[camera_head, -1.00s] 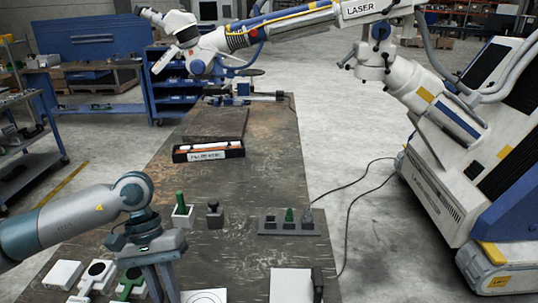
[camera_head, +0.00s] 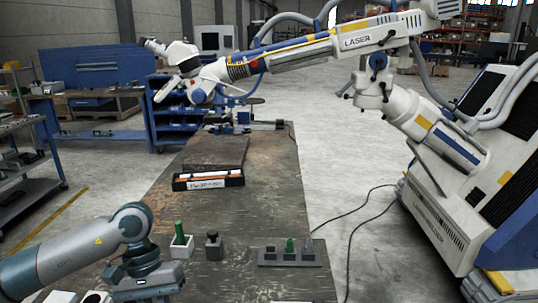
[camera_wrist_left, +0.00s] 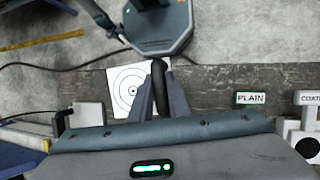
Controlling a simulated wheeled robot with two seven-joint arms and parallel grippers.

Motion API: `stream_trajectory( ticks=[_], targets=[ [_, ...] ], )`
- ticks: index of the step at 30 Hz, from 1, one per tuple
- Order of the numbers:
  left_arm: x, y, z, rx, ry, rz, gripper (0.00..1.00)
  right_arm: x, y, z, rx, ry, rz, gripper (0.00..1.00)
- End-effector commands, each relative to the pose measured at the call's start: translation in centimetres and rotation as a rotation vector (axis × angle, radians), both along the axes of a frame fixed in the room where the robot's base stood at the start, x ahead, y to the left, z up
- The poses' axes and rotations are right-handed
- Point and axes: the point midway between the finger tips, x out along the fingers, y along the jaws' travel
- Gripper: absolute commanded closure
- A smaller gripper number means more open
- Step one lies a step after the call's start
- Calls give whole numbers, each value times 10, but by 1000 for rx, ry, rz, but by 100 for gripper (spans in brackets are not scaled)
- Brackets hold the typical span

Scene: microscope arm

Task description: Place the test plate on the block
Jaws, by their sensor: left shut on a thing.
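My left arm comes in from the left in the head view, and its gripper's fingers are cut off below the picture. In the left wrist view my left gripper (camera_wrist_left: 160,90) is shut on a dark, narrow thing, seen end-on; I cannot tell clearly that it is the test plate. It is beside a white sheet with target rings (camera_wrist_left: 128,88). A white block (camera_wrist_left: 88,114) stands to the left, with a small dark piece (camera_wrist_left: 66,118) beside it.
On the bench, a white block with a green peg (camera_head: 181,246), a dark weight-like piece (camera_head: 214,246) and a dark holder with several pieces (camera_head: 290,258) stand ahead of my left arm. A labelled box (camera_head: 208,181) lies farther back.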

Motion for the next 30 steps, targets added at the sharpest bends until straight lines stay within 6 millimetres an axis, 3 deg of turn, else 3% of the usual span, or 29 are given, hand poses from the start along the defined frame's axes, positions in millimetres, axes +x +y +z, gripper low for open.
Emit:
stream_trajectory(
  ticks=[14, 22, 30],
  targets=[
    [0, 0, 0, -1, 0, 0, 100, 0, 0, 0, 0, 0, 0, 69],
    [-11, 0, -24, -1, 2, 0, 100, 0, 0, 0, 0, 0, 0, 69],
    [-12, 0, -28, -1, -1, 0, 100, 0, 0, 0, 0, 0, 0, 69]
  ],
)
